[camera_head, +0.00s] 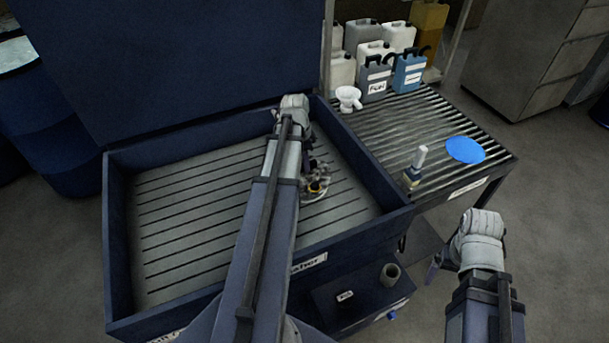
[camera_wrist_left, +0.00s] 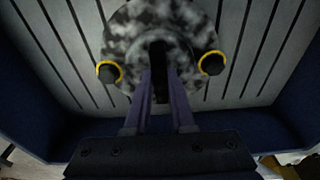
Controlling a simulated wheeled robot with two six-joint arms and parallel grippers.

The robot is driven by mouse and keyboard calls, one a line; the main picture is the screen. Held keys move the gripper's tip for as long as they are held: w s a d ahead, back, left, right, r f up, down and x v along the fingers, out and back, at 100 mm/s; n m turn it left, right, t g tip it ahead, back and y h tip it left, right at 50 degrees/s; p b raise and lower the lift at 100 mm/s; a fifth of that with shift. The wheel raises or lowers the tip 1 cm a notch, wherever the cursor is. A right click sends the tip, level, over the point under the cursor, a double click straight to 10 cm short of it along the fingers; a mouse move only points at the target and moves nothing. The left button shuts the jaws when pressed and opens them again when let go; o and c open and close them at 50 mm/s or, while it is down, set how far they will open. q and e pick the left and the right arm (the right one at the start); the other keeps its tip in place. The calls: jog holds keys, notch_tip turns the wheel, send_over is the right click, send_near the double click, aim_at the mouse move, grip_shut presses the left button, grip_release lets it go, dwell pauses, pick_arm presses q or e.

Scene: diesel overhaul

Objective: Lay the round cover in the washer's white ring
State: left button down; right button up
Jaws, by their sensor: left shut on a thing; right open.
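The round cover (camera_wrist_left: 160,30) is mottled grey and black, with two yellow-ringed dark bolts at its sides. In the left wrist view my left gripper (camera_wrist_left: 160,78) is shut on a dark part at its middle. In the head view the cover (camera_head: 318,186) is small and partly hidden by my left arm, over the right part of the washer's slatted basin (camera_head: 190,215). I cannot tell whether it touches the slats. The white ring cannot be made out clearly; the cover and arm may hide it. My right gripper (camera_head: 434,270) is open, right of the washer.
The washer's blue walls (camera_head: 365,165) surround the basin, with a tall blue lid (camera_head: 200,60) behind. A slatted table (camera_head: 390,125) on the right holds several jugs (camera_head: 375,75), a white funnel (camera_head: 348,97), a brush-like tool (camera_head: 415,165) and a blue disc (camera_head: 465,149). The basin's left side is clear.

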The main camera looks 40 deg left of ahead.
pick_arm(q)
notch_tip(320, 180, down, 4)
jog(key=b, duration=0.4)
jog(key=shift+r, duration=0.2)
jog(key=c, duration=1.2)
grip_release()
jog(key=shift+f, duration=0.2)
jog(key=shift+c, duration=0.2)
jog(key=o, duration=0.5)
jog(key=shift+r, duration=0.1)
jog(key=shift+r, duration=0.1)
